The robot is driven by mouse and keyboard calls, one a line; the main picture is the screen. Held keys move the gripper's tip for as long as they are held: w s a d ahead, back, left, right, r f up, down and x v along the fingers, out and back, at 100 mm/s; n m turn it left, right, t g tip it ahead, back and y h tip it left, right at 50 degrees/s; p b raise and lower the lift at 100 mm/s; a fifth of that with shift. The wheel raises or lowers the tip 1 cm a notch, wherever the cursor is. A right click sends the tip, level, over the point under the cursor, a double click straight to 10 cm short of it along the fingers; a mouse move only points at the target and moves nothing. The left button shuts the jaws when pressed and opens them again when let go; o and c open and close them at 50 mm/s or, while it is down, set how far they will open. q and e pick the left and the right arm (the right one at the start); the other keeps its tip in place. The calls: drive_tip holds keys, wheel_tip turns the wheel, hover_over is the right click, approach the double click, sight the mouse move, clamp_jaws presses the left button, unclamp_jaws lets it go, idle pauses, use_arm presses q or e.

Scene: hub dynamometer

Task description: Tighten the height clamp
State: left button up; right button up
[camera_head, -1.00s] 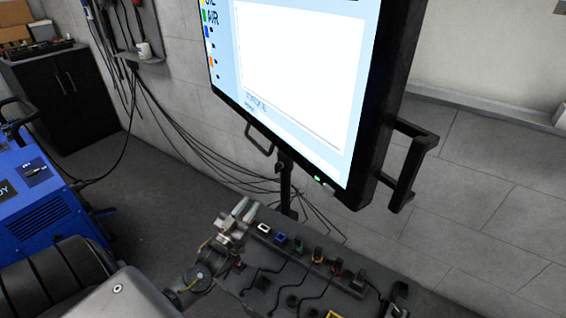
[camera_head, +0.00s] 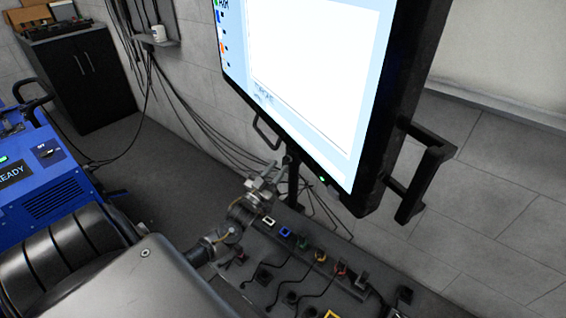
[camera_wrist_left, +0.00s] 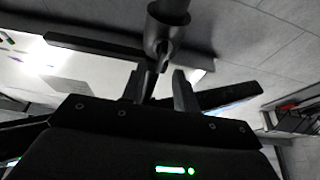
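The monitor's stand pole (camera_head: 293,190) rises from the bench below the big screen. In the left wrist view a dark round collar (camera_wrist_left: 164,32), which looks like the height clamp, sits on the pole, with a narrow lever-like part (camera_wrist_left: 160,70) below it. My left gripper (camera_head: 268,178) is close beside the pole in the head view. In the left wrist view its two fingers (camera_wrist_left: 160,90) stand apart, with the lever-like part appearing between them. I see no clear contact, and depth is hard to judge. My right gripper is not in view.
The large monitor (camera_head: 310,75) with a side handle (camera_head: 425,170) hangs just above my left gripper. A tool bench (camera_head: 330,265) with several connectors and cables lies below it. A blue machine (camera_head: 45,180) stands at left. Loose cables hang along the wall behind.

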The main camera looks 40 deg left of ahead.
sight(283, 162)
use_arm(q)
drive_tip(key=shift+x, duration=1.6)
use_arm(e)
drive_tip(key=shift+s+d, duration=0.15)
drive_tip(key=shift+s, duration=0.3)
